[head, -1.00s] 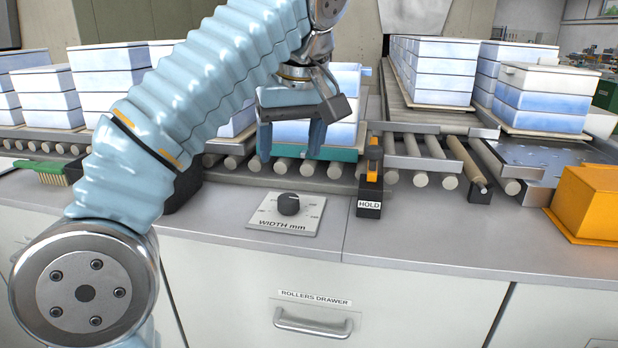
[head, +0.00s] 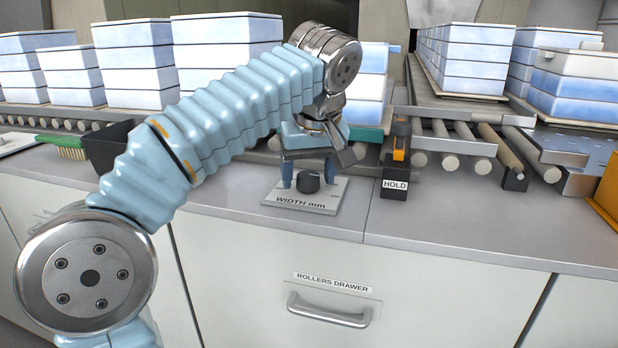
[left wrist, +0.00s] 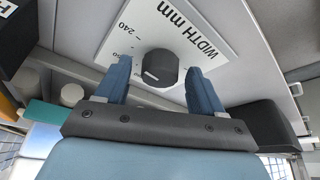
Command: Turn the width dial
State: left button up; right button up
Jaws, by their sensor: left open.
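The width dial (head: 308,182) is a black knob on a light plate (head: 290,204) marked "WIDTH mm", set on the grey counter. My left gripper (head: 308,178) is open above the plate, with its blue fingers pointing down on either side of the knob. In the left wrist view, the knob (left wrist: 160,68) appears in the gap between the two fingertips (left wrist: 158,72), with clear space on both sides. A white pointer line shows on the knob. Part of the plate's scale is hidden behind a finger. My right gripper is not in view.
A black "HOLD" block with an orange lever (head: 398,155) stands just right of the plate. Behind runs a roller conveyor (head: 440,145) with stacked white and blue boxes (head: 228,55). A black bin (head: 105,145) and a green brush (head: 62,142) lie left. The drawer handle (head: 328,311) is below.

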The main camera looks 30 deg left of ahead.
pick_arm(q)
jog(key=shift+f, duration=0.1)
jog(key=c, duration=1.1)
jog(key=shift+o, duration=0.2)
jog(key=shift+w+n+g+p, duration=0.1)
jog(key=shift+n+g+p, duration=0.3)
jog(key=shift+n+p, duration=0.55)
jog(key=n+g+y+p, duration=0.1)
jog(key=n+p, duration=0.1)
jog(key=n, duration=0.1)
jog(key=shift+d, duration=0.1)
jog(key=shift+w+n+g+p, duration=0.1)
jog(key=shift+n+g+p, duration=0.3)
jog(key=shift+n, duration=0.85)
jog(key=shift+n+g, duration=0.3)
jog(key=shift+n, duration=0.5)
